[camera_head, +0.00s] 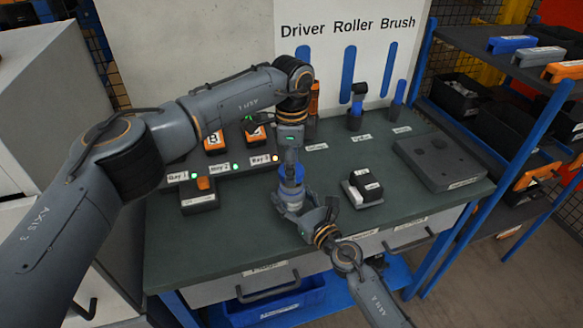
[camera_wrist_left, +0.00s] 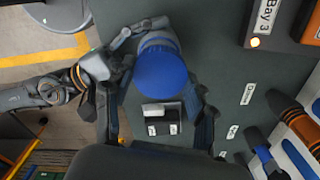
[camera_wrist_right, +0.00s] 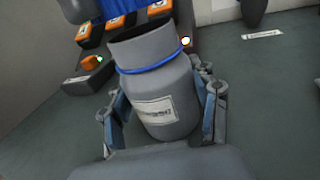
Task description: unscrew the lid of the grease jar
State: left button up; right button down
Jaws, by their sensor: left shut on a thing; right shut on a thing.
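The grease jar (camera_head: 292,201) is a grey jar with a blue ring and a pale label, over the middle of the bench. My right gripper (camera_head: 305,214) is shut around its body; in the right wrist view the jar (camera_wrist_right: 160,95) stands tilted between the fingers. The blue lid (camera_head: 291,173) is above the jar body, and it also shows in the left wrist view (camera_wrist_left: 162,73). My left gripper (camera_head: 290,160) comes from above and is shut on the lid.
The green bench (camera_head: 270,245) has a row of charging bays at the left, with orange-topped batteries (camera_head: 213,140). A small tray with black blocks (camera_head: 365,184) lies right of the jar. A grey board (camera_head: 440,162) lies further right. A shelf rack (camera_head: 515,70) stands at the right.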

pick_arm(q)
notch_tip(320, 180, up, 3)
jog(key=shift+r, duration=0.2)
pick_arm(e)
jog(key=shift+c, duration=1.4)
grip_release()
